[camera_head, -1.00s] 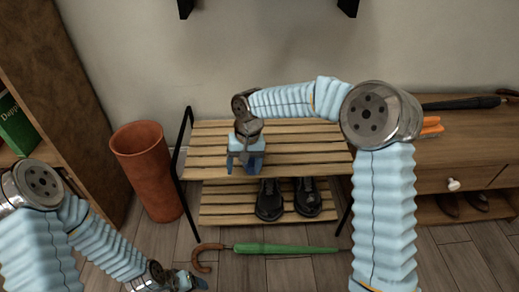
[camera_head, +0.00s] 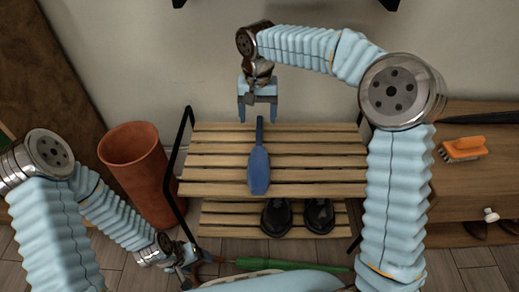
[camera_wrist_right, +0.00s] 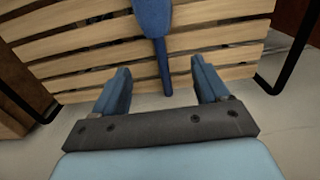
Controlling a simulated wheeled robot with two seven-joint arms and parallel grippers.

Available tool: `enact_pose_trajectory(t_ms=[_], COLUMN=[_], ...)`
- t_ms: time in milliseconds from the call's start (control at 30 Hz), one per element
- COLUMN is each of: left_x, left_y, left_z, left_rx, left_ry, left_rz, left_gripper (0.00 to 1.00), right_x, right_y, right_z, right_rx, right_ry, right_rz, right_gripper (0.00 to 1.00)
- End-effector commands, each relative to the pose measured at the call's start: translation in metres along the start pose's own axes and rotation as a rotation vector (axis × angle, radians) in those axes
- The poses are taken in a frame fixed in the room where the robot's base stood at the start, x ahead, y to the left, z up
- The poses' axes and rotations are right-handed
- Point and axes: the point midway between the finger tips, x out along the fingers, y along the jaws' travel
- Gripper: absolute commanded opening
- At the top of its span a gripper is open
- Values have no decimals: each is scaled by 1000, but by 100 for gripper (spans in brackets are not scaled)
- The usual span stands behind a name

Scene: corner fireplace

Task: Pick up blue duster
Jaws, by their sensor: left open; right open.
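The blue duster (camera_head: 259,170) lies on the top slats of the wooden rack, its broad end toward me and its thin handle toward the wall. My right gripper (camera_head: 257,112) is open and empty at the handle end, near the rack's back edge. In the right wrist view, the duster (camera_wrist_right: 152,18) reaches down so that its handle tip appears between the spread fingers (camera_wrist_right: 161,72), not gripped. The gap in height is hard to judge. My left gripper (camera_head: 188,268) is open, low at the left near the floor.
The slatted rack (camera_head: 320,160) holds black shoes (camera_head: 276,217) on its lower shelf. A terracotta pot (camera_head: 140,165) stands left of it. A green umbrella (camera_head: 275,265) lies on the floor near my left gripper. An orange brush (camera_head: 463,149) sits on the wooden cabinet (camera_head: 480,185) at right.

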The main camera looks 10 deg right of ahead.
Motion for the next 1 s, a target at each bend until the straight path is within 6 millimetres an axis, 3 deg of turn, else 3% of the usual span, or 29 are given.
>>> enact_pose_trajectory(t_ms=[400,667,900,1000], left_x=[14,17,25,26], left_y=[-4,-5,-7,-7], left_z=[1,2,2,2], left_rx=[0,1,1,1], left_ry=[-4,-5,-8,-8], left_rz=[3,4,5,6], left_gripper=[73,73,73,73], right_x=[73,92,130,136], right_y=[1,2,4,4], right_z=[0,1,3,2], right_rx=[3,3,3,4], right_ry=[-2,-1,-2,0], right_rz=[3,2,3,1], right_gripper=[74,74,74,74])
